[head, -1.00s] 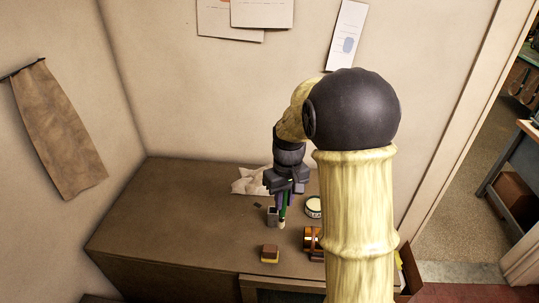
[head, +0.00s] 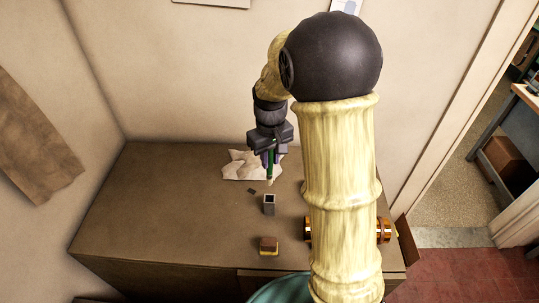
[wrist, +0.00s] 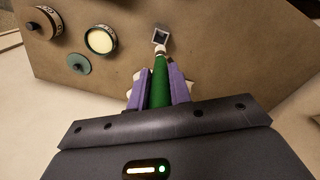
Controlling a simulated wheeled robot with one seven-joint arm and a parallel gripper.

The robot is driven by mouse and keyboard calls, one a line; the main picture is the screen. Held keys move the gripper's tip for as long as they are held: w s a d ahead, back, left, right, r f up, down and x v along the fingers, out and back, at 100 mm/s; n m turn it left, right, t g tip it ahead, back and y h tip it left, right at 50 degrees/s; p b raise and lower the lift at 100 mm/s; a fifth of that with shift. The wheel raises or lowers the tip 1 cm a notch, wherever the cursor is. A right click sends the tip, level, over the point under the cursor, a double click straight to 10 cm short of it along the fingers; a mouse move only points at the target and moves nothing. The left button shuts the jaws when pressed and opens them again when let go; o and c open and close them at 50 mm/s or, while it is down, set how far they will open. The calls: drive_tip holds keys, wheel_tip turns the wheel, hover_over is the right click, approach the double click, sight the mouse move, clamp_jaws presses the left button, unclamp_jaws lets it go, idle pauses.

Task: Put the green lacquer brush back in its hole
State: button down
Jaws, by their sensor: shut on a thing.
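The green lacquer brush (head: 271,168) hangs roughly upright from my gripper (head: 269,157), its pale tip downward. My gripper is shut on it; the wrist view shows the green brush (wrist: 160,82) between two purple fingers (wrist: 157,92). A small grey square holder (head: 269,206) with a dark opening stands on the bench, nearer the head camera than the brush. In the wrist view the holder (wrist: 161,38) lies just beyond the brush's pale tip. The brush is outside the hole; the exact gap is hard to judge.
A crumpled pale cloth (head: 240,165) lies behind the holder on the brown bench (head: 150,200). A brown-and-yellow block (head: 268,245) sits in front. Brass tubing (head: 383,231) shows behind my arm. The wrist view shows a cream-filled tin (wrist: 101,40), a dark knobbed item (wrist: 42,22) and a teal disc (wrist: 79,64).

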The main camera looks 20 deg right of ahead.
sight(270, 178)
drive_tip(key=shift+f, duration=0.1)
drive_tip(key=shift+f+b, duration=2.05)
drive_tip(key=shift+f, duration=0.85)
wheel_tip(270, 178, down, 8)
drive_tip(key=b, duration=0.5)
drive_tip(key=shift+f, duration=0.15)
idle(3.3)
drive_tip(key=c, duration=1.2)
unclamp_jaws()
